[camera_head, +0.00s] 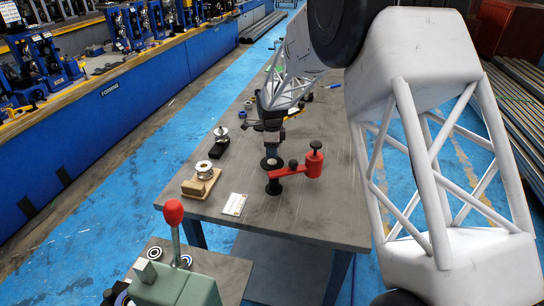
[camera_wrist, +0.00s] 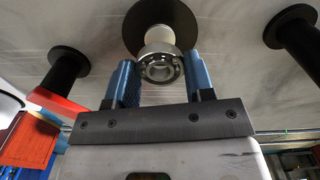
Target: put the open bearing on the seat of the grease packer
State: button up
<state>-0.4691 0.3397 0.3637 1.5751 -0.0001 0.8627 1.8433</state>
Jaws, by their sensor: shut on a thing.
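My gripper (camera_head: 271,150) is over the near half of the grey table, pointing down. In the wrist view its two blue fingers (camera_wrist: 160,72) are shut on the open bearing (camera_wrist: 162,66), a steel ring with its balls showing. A round black piece (camera_wrist: 162,18) with a pale metal centre lies beyond the bearing and is partly hidden by it. I cannot tell whether they touch. In the head view a dark round piece (camera_head: 271,164) sits under my gripper, beside a red arm (camera_head: 295,172) with a black knob and red cylinder. This looks like the grease packer.
Left on the table (camera_head: 330,225) are a wooden block with a metal spool (camera_head: 203,180), a black block with a metal part (camera_head: 220,146) and a white card (camera_head: 234,204). The table's front right is clear.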

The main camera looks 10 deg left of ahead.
jog(key=shift+f, duration=1.65)
jog(key=shift+f, duration=0.1)
jog(key=o, duration=1)
jog(key=shift+c, duration=0.2)
notch_tip(320, 180, up, 12)
